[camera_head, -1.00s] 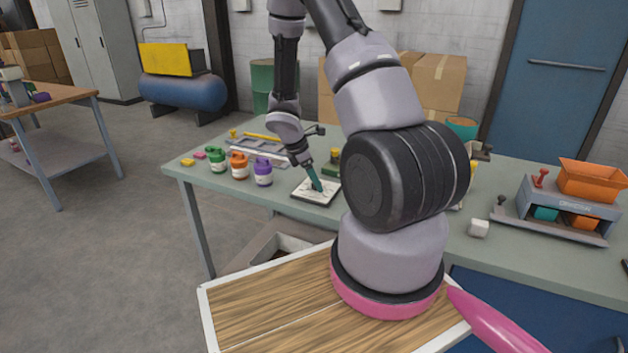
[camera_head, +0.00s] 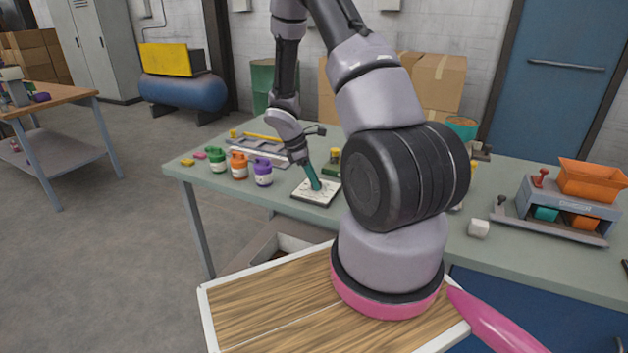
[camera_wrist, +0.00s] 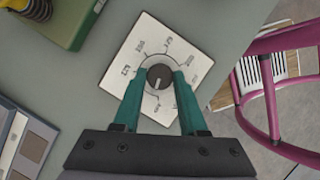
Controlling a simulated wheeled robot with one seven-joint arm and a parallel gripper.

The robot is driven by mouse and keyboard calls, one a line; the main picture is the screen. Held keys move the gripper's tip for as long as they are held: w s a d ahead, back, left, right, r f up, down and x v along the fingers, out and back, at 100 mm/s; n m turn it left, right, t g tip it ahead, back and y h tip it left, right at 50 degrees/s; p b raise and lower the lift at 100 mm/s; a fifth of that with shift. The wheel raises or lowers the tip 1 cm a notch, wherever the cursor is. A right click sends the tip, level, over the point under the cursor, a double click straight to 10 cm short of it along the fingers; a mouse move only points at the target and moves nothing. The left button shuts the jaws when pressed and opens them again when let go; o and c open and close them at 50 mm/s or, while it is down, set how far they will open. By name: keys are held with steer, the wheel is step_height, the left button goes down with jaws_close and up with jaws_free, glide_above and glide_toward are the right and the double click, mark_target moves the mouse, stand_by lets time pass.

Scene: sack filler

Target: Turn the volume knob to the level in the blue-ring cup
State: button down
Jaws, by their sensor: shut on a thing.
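The volume knob (camera_wrist: 159,76) is a dark round knob with a pale pointer mark, in the middle of a white square dial plate (camera_wrist: 125,57) with printed markings around it. In the wrist view the pointer mark lies toward the lower side of the knob. My gripper (camera_wrist: 159,78) has its two teal fingers on opposite sides of the knob, shut on it. In the head view my gripper (camera_head: 315,184) reaches down onto the dial plate (camera_head: 326,196) on the bench. I cannot make out a blue-ring cup in either view.
Green (camera_head: 217,161), orange (camera_head: 239,166) and purple (camera_head: 263,173) jars stand left of the dial. A machine with an orange hopper (camera_head: 592,180) and a white cube (camera_head: 478,229) are at the right. My arm hides the bench's middle.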

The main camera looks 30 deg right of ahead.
steer(key=m, duration=0.2)
steer(key=m+g+y, duration=0.1)
steer(key=m, duration=0.2)
steer(key=shift+w+d+m+g, duration=0.1)
steer(key=shift+w+m+g, duration=0.15)
steer(key=shift+m+g, duration=0.15)
stand_by(0.4)
steer(key=shift+c, duration=2.2)
jaws_free()
steer(key=v, duration=1.1)
steer(key=shift+d, duration=0.2)
